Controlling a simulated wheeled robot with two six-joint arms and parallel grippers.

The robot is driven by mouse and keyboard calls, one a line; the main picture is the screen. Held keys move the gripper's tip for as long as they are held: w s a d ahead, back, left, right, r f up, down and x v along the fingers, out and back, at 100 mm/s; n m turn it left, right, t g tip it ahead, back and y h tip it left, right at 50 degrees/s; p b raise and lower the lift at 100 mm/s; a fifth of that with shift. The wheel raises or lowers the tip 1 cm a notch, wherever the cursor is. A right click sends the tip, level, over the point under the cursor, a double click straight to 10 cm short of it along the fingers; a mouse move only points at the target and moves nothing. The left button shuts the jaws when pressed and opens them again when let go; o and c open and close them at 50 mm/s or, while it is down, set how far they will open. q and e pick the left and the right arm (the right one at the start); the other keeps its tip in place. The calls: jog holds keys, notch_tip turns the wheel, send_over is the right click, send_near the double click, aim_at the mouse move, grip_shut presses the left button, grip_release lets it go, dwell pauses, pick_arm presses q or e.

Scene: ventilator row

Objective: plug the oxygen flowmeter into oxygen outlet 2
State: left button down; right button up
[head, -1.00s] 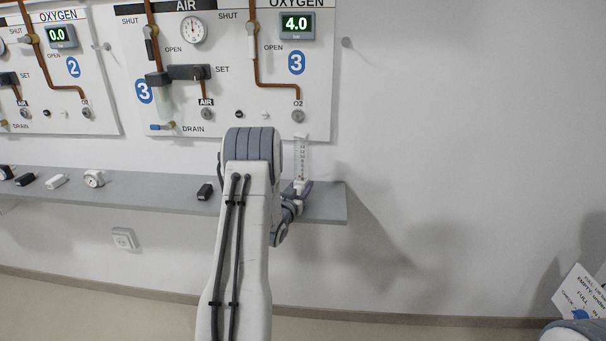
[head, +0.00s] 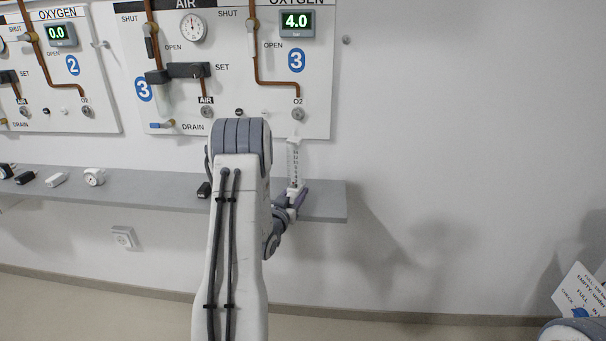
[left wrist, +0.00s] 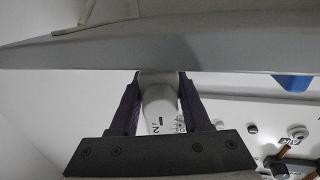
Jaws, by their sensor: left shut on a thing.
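The oxygen flowmeter (head: 294,163), a clear upright scaled tube with a white base, stands at the right end of the shelf in the head view. My left gripper (head: 290,199) is shut on its lower part. In the left wrist view both dark fingers (left wrist: 160,112) close around the white flowmeter body (left wrist: 158,100). I cannot tell whether it touches the shelf. Oxygen outlet 2 (head: 88,111) is the round fitting under the O2 label on the panel marked 2, far left of the gripper. My right gripper is not in view.
The grey shelf (head: 325,203) runs below the panels, with a white round device (head: 94,177) and several small fittings at left. Panel 3 has its own O2 outlet (head: 298,114) above the flowmeter. A sign (head: 582,292) is at lower right.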

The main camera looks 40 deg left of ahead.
pick_arm(q)
jog(key=b+v, duration=0.1)
jog(key=v, duration=0.7)
jog(key=shift+s, duration=0.35)
jog(key=shift+d, duration=0.15)
